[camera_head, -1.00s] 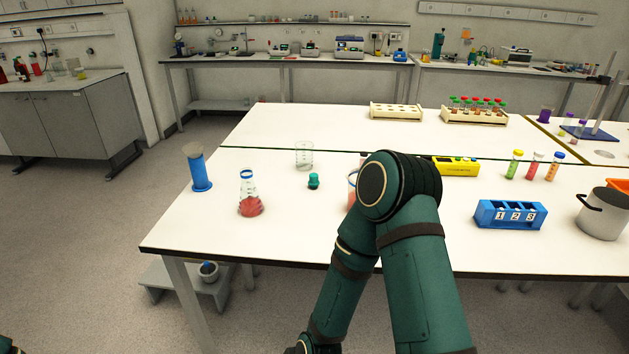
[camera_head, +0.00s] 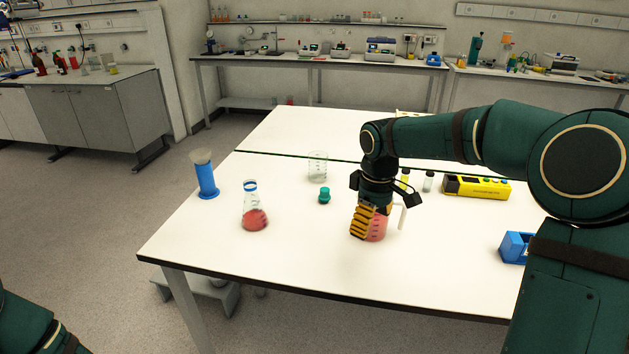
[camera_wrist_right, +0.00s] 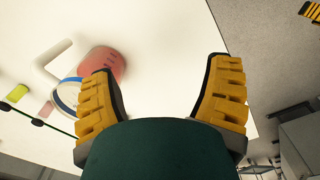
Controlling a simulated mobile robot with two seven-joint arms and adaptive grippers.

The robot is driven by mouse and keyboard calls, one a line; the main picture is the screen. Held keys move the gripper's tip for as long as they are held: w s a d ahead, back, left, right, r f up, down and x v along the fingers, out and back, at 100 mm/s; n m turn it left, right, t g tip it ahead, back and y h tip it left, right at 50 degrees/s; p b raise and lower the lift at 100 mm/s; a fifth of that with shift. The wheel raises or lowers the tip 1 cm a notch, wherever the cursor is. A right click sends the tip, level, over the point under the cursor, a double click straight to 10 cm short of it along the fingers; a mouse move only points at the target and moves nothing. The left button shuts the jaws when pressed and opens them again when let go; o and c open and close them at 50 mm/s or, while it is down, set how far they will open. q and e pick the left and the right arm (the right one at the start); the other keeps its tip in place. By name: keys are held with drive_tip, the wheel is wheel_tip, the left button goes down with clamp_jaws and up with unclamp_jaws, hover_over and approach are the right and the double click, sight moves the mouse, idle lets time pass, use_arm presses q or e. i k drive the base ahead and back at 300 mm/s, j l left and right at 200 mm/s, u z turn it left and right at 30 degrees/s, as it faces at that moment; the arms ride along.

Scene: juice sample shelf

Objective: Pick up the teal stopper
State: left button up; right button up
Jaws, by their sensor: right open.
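The teal stopper (camera_head: 324,196) stands on the white table in the head view, with free table around it. My right gripper (camera_head: 362,222) points down over the table, to the right of the stopper and nearer the front edge. It overlaps a beaker of red liquid (camera_head: 377,228) in the picture. In the right wrist view the two yellow fingers (camera_wrist_right: 163,65) are spread with nothing between them, and the beaker (camera_wrist_right: 105,62) lies beside the left finger. The stopper is not seen there. Only part of my left arm shows, without its gripper.
A flask of red liquid (camera_head: 255,218), a blue cylinder (camera_head: 207,180) and an empty glass beaker (camera_head: 318,167) stand around the stopper. A yellow device (camera_head: 477,187) and a partly hidden blue rack (camera_head: 514,247) are at the right. The front-centre table is clear.

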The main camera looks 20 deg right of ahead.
sight(324, 195)
drive_tip(key=i, duration=0.95)
